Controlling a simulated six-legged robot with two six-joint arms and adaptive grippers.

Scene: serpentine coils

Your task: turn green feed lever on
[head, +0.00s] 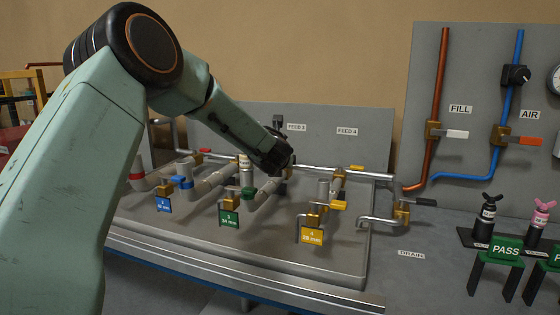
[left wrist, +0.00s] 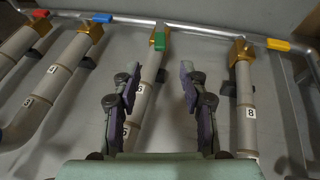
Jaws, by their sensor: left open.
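The green feed lever (left wrist: 158,41) shows in the left wrist view on a brass valve at the far end of a grey pipe (left wrist: 143,100). It appears as a short green piece roughly in line with that pipe. My left gripper (left wrist: 160,72) is open, with one finger on each side of the pipe, on the near side of the lever. Nothing is between the fingers, and they look apart from the lever. In the head view my left gripper (head: 284,160) is over the back of the coil tray, and I cannot make out the green lever there. My right gripper is out of view.
A blue lever (left wrist: 102,17) and a red lever (left wrist: 40,13) are left of the green one, a yellow lever (left wrist: 278,44) right. A rail (left wrist: 210,31) runs behind. In the head view a pipe panel (head: 480,90) and bottle stand (head: 500,240) are right.

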